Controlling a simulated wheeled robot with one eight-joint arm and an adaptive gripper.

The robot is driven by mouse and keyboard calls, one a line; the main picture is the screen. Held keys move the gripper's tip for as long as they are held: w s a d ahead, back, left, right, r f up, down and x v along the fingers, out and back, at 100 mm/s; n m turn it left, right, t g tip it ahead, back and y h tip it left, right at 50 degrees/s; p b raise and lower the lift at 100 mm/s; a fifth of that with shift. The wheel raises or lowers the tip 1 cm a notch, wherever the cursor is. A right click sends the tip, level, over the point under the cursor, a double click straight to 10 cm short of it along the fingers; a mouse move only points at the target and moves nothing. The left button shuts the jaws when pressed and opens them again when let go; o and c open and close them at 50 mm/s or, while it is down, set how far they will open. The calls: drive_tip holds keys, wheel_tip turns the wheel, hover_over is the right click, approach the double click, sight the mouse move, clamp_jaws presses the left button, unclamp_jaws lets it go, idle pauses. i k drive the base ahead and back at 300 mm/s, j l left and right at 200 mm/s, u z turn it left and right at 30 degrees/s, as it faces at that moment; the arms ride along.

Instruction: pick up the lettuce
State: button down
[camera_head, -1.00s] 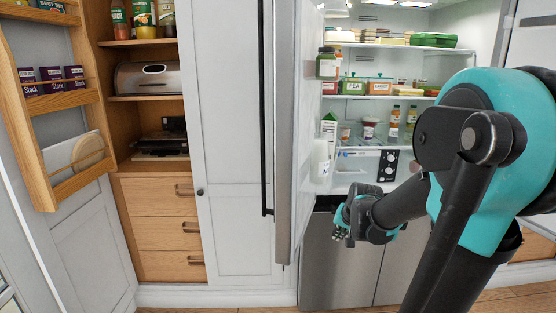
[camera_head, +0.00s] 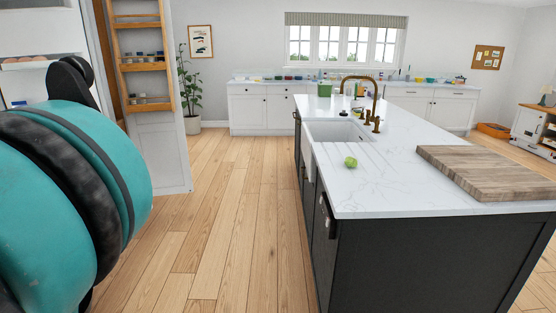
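A small round green lettuce (camera_head: 351,162) lies on the white marble top of the kitchen island (camera_head: 390,191), in front of the sink and near the island's left edge. My teal and black arm fills the left side of the head view. My gripper is not in view, so how it stands to the lettuce cannot be seen.
A thick wooden board (camera_head: 490,172) lies on the island to the right of the lettuce. A brass tap (camera_head: 371,100) stands behind it by the sink (camera_head: 340,131). The wooden floor (camera_head: 225,230) left of the island is clear. An open rack door (camera_head: 158,150) stands at the left.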

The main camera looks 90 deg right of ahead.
sight(350, 162)
drive_tip(key=z, duration=3.5)
drive_tip(key=j+z, duration=0.3)
drive_tip(key=j, duration=0.1)
